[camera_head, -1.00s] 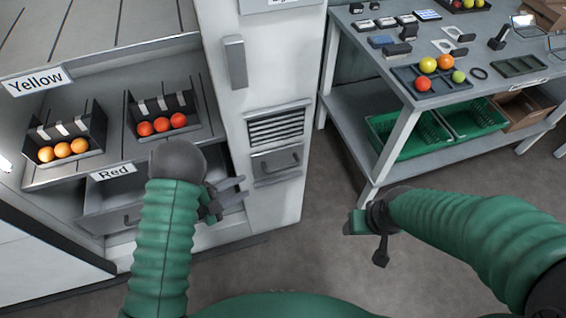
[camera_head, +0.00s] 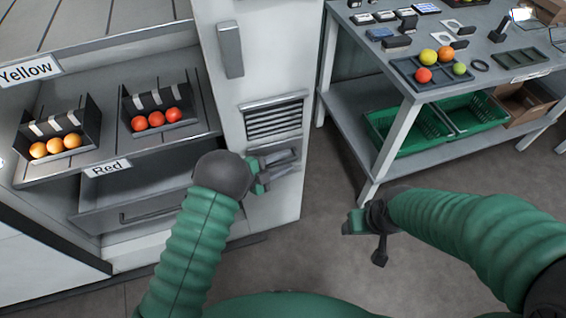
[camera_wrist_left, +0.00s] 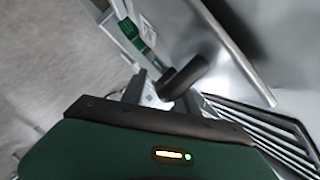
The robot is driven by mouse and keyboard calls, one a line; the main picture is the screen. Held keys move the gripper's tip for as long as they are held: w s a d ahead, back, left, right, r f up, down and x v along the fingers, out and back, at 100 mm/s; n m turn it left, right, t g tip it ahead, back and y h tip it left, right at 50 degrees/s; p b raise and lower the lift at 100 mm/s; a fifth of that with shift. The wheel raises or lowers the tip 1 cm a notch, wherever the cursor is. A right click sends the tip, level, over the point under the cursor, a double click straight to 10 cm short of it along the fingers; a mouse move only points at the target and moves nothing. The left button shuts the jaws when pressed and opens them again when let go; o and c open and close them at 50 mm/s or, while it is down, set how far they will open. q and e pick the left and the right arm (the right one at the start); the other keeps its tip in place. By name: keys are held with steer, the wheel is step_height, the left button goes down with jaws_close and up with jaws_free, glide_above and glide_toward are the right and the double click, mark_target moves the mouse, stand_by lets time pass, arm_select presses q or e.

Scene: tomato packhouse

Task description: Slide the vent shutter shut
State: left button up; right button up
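The vent (camera_head: 274,121) is a framed set of dark slats on the white cabinet front, and its slats show uncovered. The grey shutter plate with a bar handle sits just below, mostly hidden behind my left gripper (camera_head: 280,164). That gripper has its two fingers apart, at the handle's height. In the left wrist view the dark handle (camera_wrist_left: 186,77) stands out from the pale shutter plate (camera_wrist_left: 215,35), close to the fingertips (camera_wrist_left: 150,85); I cannot tell whether they touch. The vent slats (camera_wrist_left: 275,135) show at lower right. My right gripper (camera_head: 362,228) hangs over the floor, away from the cabinet.
A grey drawer (camera_head: 135,190) is below the shelf with orange and red tomatoes, left of my left arm. A cabinet handle (camera_head: 231,50) is above the vent. A workbench (camera_head: 400,90) with green crates (camera_head: 405,132) stands at right. Floor between is clear.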

arm_select(q)
jaws_close()
stand_by(1.4)
